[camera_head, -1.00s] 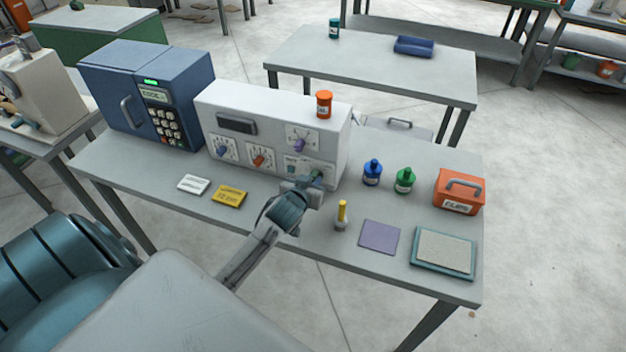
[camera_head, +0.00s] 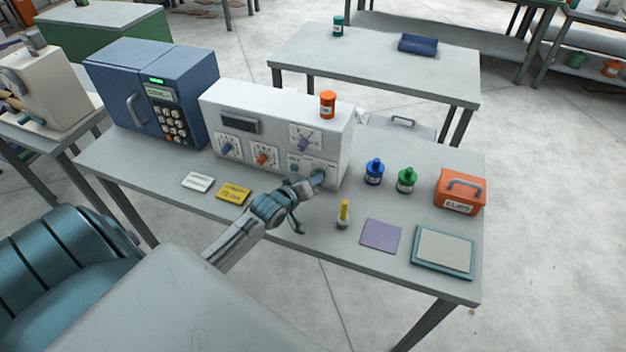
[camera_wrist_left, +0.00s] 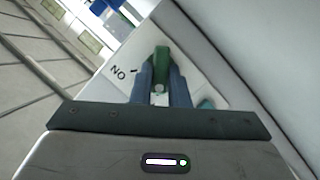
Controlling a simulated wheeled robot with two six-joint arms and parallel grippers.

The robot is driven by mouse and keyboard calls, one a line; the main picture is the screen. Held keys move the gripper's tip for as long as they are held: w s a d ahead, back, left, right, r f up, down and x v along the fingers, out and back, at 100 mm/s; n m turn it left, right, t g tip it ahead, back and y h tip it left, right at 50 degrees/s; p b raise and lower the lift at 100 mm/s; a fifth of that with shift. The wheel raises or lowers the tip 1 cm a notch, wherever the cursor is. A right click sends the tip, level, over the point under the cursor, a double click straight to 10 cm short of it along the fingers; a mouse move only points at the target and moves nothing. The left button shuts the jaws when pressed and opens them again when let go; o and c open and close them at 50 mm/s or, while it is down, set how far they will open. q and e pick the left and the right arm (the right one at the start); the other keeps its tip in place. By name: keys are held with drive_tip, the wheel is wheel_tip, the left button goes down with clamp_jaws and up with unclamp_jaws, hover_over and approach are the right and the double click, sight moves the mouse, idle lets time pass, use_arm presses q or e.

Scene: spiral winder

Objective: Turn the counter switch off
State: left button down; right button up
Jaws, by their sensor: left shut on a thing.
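The counter switch is a green knob (camera_head: 318,177) on the lower right front of the pale grey winder box (camera_head: 275,115). In the left wrist view the green knob (camera_wrist_left: 161,66) stands between the two blue fingers of my left gripper (camera_wrist_left: 160,78), which is shut on it. A printed label on the white panel there reads like "NO", so it seems to be ON seen turned round. In the head view my left gripper (camera_head: 309,184) reaches the panel from the front and partly covers the switch. My right gripper does not show.
Other knobs sit on the box front: blue (camera_head: 226,148), orange (camera_head: 262,158) and purple (camera_head: 303,145). An orange jar (camera_head: 327,104) stands on top. A yellow-topped stick (camera_head: 344,211), blue bottle (camera_head: 374,173) and green bottle (camera_head: 406,180) stand to the right of my gripper.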

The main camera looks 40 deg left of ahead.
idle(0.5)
use_arm(q)
drive_tip(key=c, duration=1.4)
unclamp_jaws()
drive_tip(key=v, duration=1.1)
drive_tip(key=shift+b, duration=0.4)
drive_tip(key=shift+w+a, duration=0.1)
drive_tip(key=shift+a, duration=0.05)
